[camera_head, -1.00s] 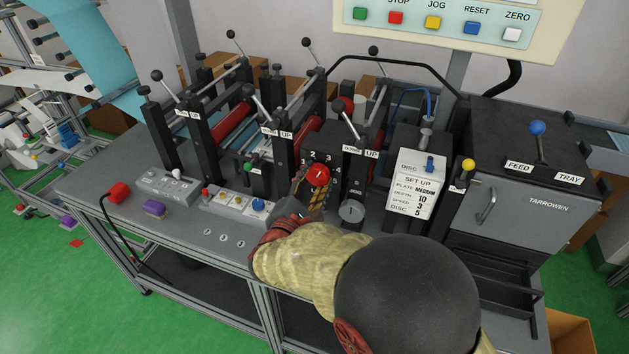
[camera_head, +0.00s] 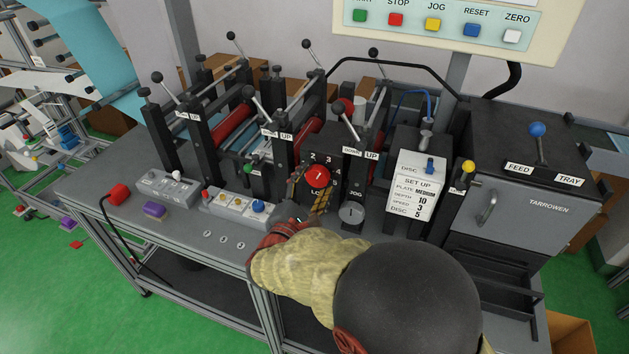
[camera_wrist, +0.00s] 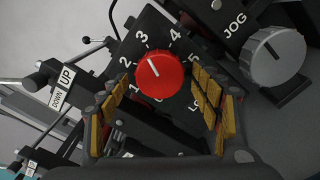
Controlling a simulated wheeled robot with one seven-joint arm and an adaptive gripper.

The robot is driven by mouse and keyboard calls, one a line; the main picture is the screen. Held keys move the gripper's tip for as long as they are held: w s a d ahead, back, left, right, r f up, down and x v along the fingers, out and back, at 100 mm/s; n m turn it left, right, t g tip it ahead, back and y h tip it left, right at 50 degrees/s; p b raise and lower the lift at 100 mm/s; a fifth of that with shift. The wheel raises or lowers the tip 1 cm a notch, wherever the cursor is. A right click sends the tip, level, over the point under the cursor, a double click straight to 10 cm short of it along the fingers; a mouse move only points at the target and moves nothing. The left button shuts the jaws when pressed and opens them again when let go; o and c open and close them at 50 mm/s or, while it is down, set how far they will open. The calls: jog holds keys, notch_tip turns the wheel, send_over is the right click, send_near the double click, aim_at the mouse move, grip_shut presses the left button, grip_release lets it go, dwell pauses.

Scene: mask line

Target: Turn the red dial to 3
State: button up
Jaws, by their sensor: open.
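The red dial (camera_head: 317,177) sits on a black panel with white numbers around it. In the wrist view the dial (camera_wrist: 160,74) lies ahead of my gripper (camera_wrist: 156,90), between its two yellow-padded fingers. The fingers are spread wide, with gaps on both sides of the dial. The white mark on the dial points up and left, roughly between 2 and 3. The number 3 (camera_wrist: 144,38) is at the upper left of the dial, and 2 (camera_wrist: 126,63) is at its left. In the head view my gripper (camera_head: 307,195) is just in front of the dial, partly hidden by my arm.
A grey JOG knob (camera_wrist: 273,56) is close on the right. Black posts with ball-ended levers (camera_head: 343,107) and UP/DOWN labels stand around the panel. A set-up card (camera_head: 412,196) reads plate medium, depth 10, speed 3, disc 5. A button box (camera_head: 235,208) is on the left.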

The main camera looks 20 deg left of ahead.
jog(key=s, duration=1.1)
jog(key=shift+a, duration=0.4)
